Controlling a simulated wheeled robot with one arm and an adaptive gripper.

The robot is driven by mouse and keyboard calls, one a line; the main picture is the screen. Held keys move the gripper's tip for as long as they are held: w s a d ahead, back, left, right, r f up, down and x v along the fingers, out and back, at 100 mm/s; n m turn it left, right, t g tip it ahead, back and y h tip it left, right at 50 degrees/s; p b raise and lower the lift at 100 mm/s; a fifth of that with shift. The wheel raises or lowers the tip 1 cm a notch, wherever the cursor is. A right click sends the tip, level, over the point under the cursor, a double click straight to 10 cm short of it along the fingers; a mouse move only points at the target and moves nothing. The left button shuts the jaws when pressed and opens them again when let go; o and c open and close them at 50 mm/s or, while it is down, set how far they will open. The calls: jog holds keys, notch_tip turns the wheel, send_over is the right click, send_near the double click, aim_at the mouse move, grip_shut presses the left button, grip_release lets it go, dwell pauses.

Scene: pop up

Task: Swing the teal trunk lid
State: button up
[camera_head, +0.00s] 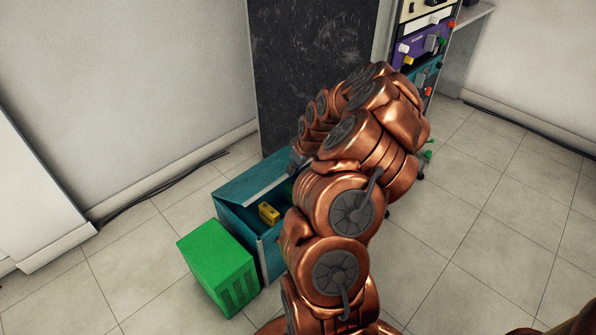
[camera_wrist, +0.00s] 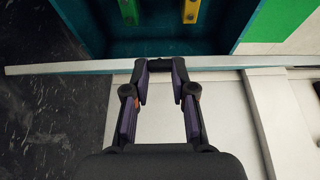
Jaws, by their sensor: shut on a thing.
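The teal trunk (camera_head: 270,254) stands on the floor beside my arm. Its teal lid (camera_head: 250,180) is raised at a slant, with the trunk's inside showing below it. In the wrist view the lid (camera_wrist: 75,67) shows edge-on as a thin pale strip across the picture. My gripper (camera_wrist: 163,75) is shut on the lid at this edge, with a purple-sided finger on each side. In the head view my copper arm hides most of the gripper. A yellow block (camera_head: 268,212) lies inside the trunk; it also shows in the wrist view (camera_wrist: 191,10), beside a green piece (camera_wrist: 129,11).
A green box (camera_head: 219,267) stands close against the trunk's left side. A dark panel (camera_head: 308,75) rises behind the trunk. A rack of coloured equipment (camera_head: 424,45) stands behind my arm. Tiled floor (camera_head: 490,225) is clear to the right.

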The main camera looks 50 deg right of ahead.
jog(key=shift+w+r, duration=0.25)
jog(key=shift+r, duration=0.25)
jog(key=shift+r, duration=0.1)
jog(key=shift+w+d+r+p, duration=0.1)
jog(key=shift+w+r+p, duration=0.2)
jog(key=shift+w+r, duration=0.2)
jog(key=w+r+p, duration=0.2)
jog(key=w+r, duration=0.3)
jog(key=shift+r, duration=0.15)
dwell(0.4)
jog(key=shift+w, duration=0.1)
jog(key=w+r+p, duration=0.1)
jog(key=w+r, duration=0.3)
jog(key=w, duration=0.3)
jog(key=shift+w+d+r, duration=0.15)
jog(key=shift+w+r, duration=0.1)
jog(key=shift+r, duration=0.1)
dwell(0.4)
